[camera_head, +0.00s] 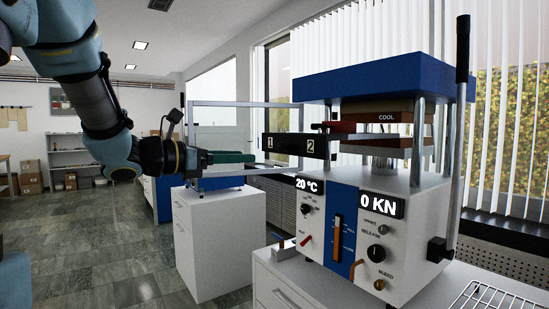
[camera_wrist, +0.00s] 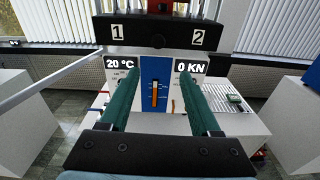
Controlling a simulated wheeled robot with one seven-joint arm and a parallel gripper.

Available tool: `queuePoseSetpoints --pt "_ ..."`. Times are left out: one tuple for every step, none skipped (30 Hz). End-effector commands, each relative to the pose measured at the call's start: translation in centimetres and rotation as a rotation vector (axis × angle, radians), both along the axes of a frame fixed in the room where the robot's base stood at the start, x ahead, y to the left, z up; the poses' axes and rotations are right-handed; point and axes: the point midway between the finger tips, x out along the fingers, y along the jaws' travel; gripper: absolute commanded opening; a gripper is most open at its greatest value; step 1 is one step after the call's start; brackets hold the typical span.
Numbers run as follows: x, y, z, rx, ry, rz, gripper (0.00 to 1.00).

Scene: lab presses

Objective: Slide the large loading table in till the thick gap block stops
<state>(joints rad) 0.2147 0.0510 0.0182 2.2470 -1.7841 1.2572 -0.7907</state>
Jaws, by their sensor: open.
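A blue-and-white press (camera_head: 375,220) stands at the right. A black front bar marked 1 and 2 (camera_head: 297,146) sticks out from its platen opening; it looks like the front of the loading table. In the wrist view the black bar (camera_wrist: 185,34) spans the top, with a round dark knob or hole at its middle. A red piece (camera_head: 338,127) lies above the bar; I cannot tell whether it is the gap block. My gripper (camera_head: 250,157), with green fingers, is left of the bar, apart from it. In the wrist view my gripper (camera_wrist: 158,85) is open and empty, facing the press below the bar.
Brown platens (camera_head: 385,112), the upper marked COOL, sit between posts. A tall black-handled lever (camera_head: 462,50) stands at the press's right. A white cabinet (camera_head: 220,240) and a pale metal frame (camera_head: 240,104) stand behind my gripper. Open tiled floor (camera_head: 110,260) lies left.

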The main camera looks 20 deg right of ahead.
Motion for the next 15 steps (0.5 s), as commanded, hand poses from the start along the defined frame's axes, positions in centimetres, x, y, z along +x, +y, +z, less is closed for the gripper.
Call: queuePoseSetpoints --pt "0.2 -0.1 0.6 -0.031 0.009 0.006 0.64" --pt "0.4 -0.2 0.9 -0.044 0.014 0.01 0.64" --pt "0.5 -0.4 1.2 -0.056 0.018 0.013 0.64" --pt "0.6 -0.6 1.4 -0.062 0.02 0.013 0.64" --pt "0.7 -0.9 1.5 -0.065 0.021 0.014 0.64" --pt "0.8 -1.3 1.5 -0.065 0.022 0.014 0.64" --pt "0.8 -1.7 1.6 -0.064 0.023 0.013 0.64" --pt "0.9 -2.1 1.6 -0.063 0.022 0.014 0.64" --pt "1.0 -2.9 1.6 -0.063 0.023 0.013 0.64" --pt "1.1 -3.4 1.6 -0.062 0.023 0.011 0.64" --pt "1.2 -4.0 1.6 -0.062 0.024 0.012 0.64" --pt "1.4 -4.7 1.6 -0.062 0.023 0.013 0.64" --pt "1.5 -5.3 1.6 -0.062 0.022 0.012 0.64" --pt "1.5 -5.9 1.6 -0.061 0.023 0.012 0.64" --pt "1.7 -6.6 1.6 -0.061 0.023 0.012 0.64"
